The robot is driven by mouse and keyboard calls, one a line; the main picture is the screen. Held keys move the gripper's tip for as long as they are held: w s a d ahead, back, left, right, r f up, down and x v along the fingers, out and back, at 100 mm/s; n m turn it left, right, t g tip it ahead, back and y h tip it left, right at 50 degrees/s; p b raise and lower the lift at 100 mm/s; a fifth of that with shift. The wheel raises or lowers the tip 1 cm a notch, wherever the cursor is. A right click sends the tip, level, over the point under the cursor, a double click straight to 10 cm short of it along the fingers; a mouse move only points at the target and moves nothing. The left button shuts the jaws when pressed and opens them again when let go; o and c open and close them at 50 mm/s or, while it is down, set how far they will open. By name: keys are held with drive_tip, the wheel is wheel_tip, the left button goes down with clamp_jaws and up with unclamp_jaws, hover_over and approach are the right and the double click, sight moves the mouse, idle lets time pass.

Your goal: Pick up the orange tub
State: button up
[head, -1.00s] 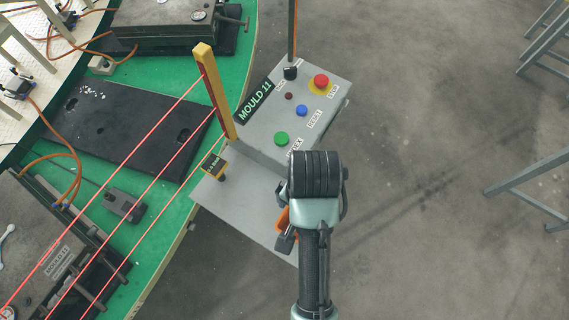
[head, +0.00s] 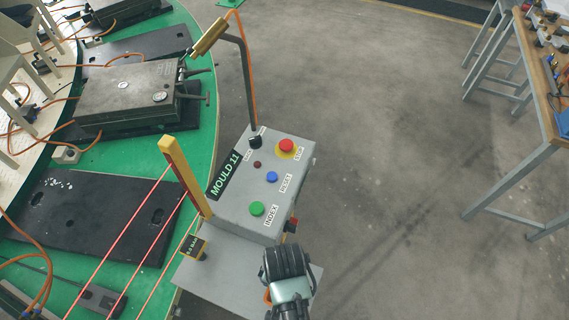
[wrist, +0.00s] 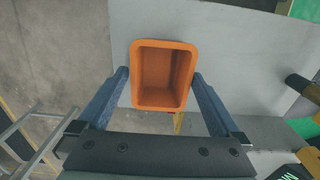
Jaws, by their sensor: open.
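The orange tub (wrist: 164,43) is an open, empty box with rounded corners, seen from above in the wrist view. It sits on a grey shelf (wrist: 225,60). My gripper (wrist: 160,75) is open, with one blue-grey finger on each side of the tub. Whether the fingers touch its sides I cannot tell. In the head view my arm hides most of the tub, and only a sliver of orange (head: 267,297) shows beside it.
A grey control box (head: 250,185) marked MOULD 11, with green, blue and red buttons, stands beside the tub's shelf. A yellow post (head: 185,177) with red beams borders the green carousel (head: 200,90). A workbench (head: 545,95) stands at right. The floor between is clear.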

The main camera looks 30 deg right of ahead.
drive_tip(key=shift+w+f, duration=0.1)
drive_tip(key=shift+f, duration=1.1)
drive_tip(key=c, duration=1.2)
